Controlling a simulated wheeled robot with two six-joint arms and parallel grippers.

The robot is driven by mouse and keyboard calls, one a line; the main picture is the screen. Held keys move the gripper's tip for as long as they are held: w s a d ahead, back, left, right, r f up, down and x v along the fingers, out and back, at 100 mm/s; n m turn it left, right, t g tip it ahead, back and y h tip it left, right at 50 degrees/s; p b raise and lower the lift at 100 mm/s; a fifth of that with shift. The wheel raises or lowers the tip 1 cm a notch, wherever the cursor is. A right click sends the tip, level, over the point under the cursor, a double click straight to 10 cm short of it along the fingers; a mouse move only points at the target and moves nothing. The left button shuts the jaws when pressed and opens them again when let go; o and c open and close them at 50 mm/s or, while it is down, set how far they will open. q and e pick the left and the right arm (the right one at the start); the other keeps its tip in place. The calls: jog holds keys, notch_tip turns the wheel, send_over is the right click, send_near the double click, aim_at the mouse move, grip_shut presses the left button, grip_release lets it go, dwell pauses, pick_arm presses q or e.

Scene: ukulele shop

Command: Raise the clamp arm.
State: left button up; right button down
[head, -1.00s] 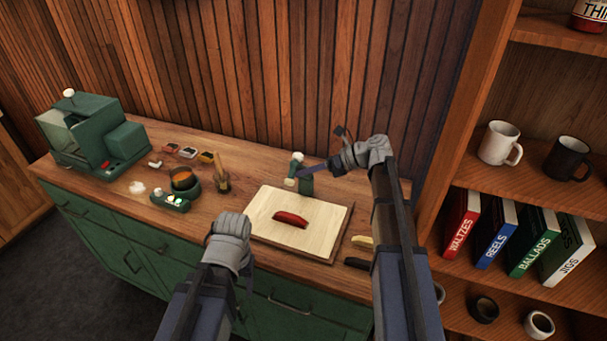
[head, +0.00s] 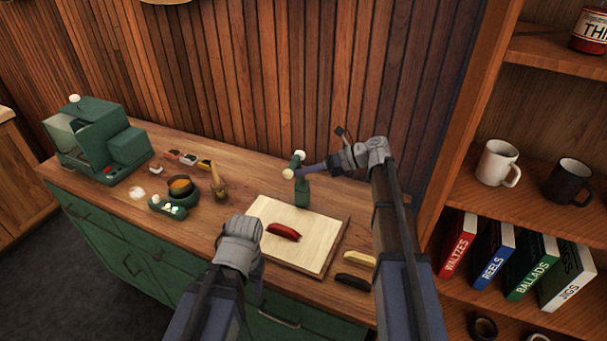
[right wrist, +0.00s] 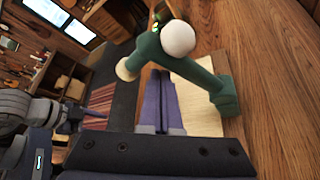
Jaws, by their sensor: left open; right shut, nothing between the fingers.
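The green clamp (head: 302,190) stands at the back edge of a pale board (head: 300,252). Its arm carries a white ball knob (head: 300,154) and a pale round tip (head: 288,174); the arm is tilted up, with the tip above the board. In the right wrist view the clamp arm (right wrist: 148,50) shows from close by. My right gripper (head: 312,171) is shut and empty, its fingers under or against the arm; contact is hard to tell. My left gripper (head: 257,288) is open, low in front of the board, its fingers mostly hidden.
A dark red piece (head: 284,231) lies on the board. A yellow piece (head: 359,257) and a black piece (head: 353,281) lie right of it. A brush pot (head: 218,184), an orange pot (head: 181,186) and a green machine (head: 100,145) stand left. Shelves (head: 530,210) rise at right.

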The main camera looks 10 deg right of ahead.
jog(key=shift+w+d+r+p, duration=0.3)
jog(key=shift+w+d, duration=0.25)
jog(key=shift+w, duration=0.3)
jog(key=shift+w+d+r+p, duration=0.15)
jog(key=shift+w+d+r, duration=0.15)
jog(key=shift+w+d, duration=0.4)
